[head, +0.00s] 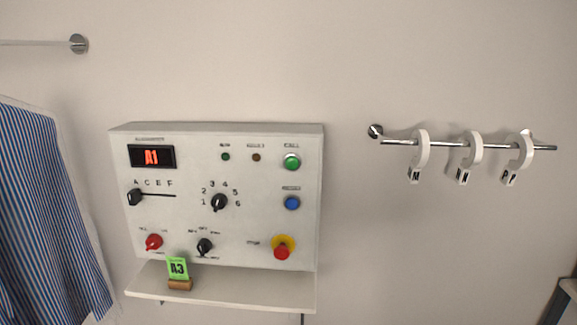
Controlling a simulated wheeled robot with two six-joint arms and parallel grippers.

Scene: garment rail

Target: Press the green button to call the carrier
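The green button (292,162) is at the upper right of a white control panel (262,225) on the wall. A blue button (292,203) sits below it, and a red stop knob on a yellow base (283,248) is lower still. A red-lit display (152,156) at the panel's upper left appears to read A1. No carrier can be made out in the head view. Neither of my grippers can be seen clearly; a dark shape at the lower right edge is too cut off to identify.
A shelf (230,290) under the panel holds a green card marked A3 (178,268) in a wooden stand. A striped blue garment (45,210) hangs at the left. A wall rail (400,143) at the right carries white lettered size rings (422,150). Wall between panel and rail is bare.

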